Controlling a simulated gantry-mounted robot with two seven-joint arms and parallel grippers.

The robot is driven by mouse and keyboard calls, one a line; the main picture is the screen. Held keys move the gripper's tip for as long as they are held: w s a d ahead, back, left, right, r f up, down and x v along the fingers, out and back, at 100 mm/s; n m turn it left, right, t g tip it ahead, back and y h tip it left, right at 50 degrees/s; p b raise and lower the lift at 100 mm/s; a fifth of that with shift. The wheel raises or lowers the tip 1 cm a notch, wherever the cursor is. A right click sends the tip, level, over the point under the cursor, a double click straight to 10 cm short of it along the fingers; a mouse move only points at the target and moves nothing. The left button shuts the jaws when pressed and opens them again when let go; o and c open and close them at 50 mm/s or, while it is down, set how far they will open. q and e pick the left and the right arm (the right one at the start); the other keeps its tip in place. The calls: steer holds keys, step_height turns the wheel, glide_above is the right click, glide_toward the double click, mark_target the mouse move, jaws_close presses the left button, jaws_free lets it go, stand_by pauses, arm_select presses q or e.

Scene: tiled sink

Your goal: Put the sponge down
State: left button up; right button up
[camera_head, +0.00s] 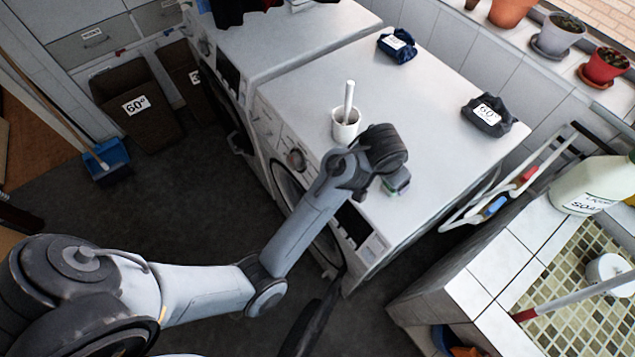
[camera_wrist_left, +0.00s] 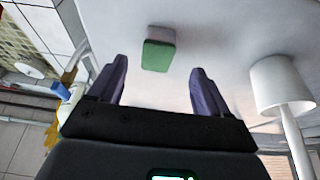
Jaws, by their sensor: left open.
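The sponge (camera_head: 398,183) is a small block with a green side, on the white top of the washing machine (camera_head: 440,150) near its front edge. In the left wrist view the sponge (camera_wrist_left: 158,50) shows its green face and lies beyond the fingertips, apart from both fingers. My left gripper (camera_wrist_left: 160,68) is open and empty, with one finger on either side of the view. In the head view my left wrist hides the fingers and part of the area beside the sponge. My right gripper is not in view.
A white cup with a pestle-like stick (camera_head: 346,125) stands left of my wrist. Dark folded cloths with labels (camera_head: 488,115) lie farther back. A drying rack (camera_head: 500,195), soap bottle (camera_head: 590,185) and tiled sink (camera_head: 565,310) are at right. The machine top between is clear.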

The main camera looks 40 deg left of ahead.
arm_select(q)
steer(key=s+a+f, duration=0.5)
steer(key=s+f, duration=0.4)
steer(key=s, duration=0.4)
steer(key=s+a, duration=0.2)
steer(key=s, duration=1.2)
steer(key=shift+s+a+f+g+y, duration=0.15)
steer(key=shift+s+a+g+y, duration=0.15)
steer(key=shift+s+g, duration=0.1)
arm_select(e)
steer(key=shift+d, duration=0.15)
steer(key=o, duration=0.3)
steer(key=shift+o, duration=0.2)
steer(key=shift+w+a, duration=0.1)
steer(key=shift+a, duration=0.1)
